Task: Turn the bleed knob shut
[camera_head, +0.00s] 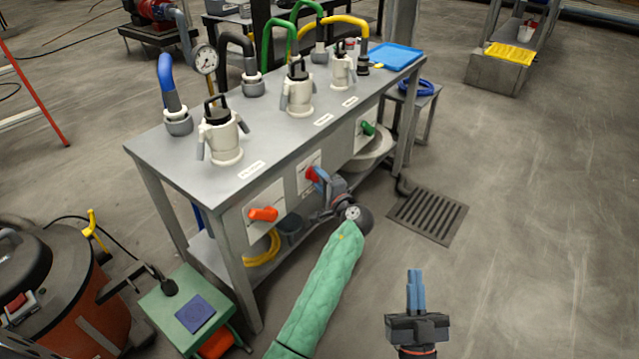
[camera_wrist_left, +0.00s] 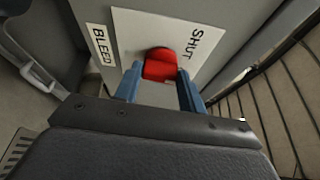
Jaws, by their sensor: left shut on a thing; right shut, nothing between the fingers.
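The red bleed knob (camera_head: 311,174) sits on a white plate (camera_wrist_left: 125,28) on the bench's front. In the left wrist view the knob (camera_wrist_left: 160,65) stands between my two blue fingers, with BLEED printed at one side of the plate and SHUT at another. My left gripper (camera_head: 319,178), on the green-sleeved arm, is shut on this knob. The knob's pointing direction is partly hidden by the fingers. My right gripper (camera_head: 415,285) is shut and empty, over the floor right of the bench, its fingers close together.
An orange-red knob (camera_head: 263,214) and a green knob (camera_head: 368,128) flank the bleed knob on the same panel. The grey bench (camera_head: 275,122) carries white capped fittings, hoses and a blue tray (camera_head: 396,56). A floor drain (camera_head: 428,217) lies right of the bench, with clear floor beyond.

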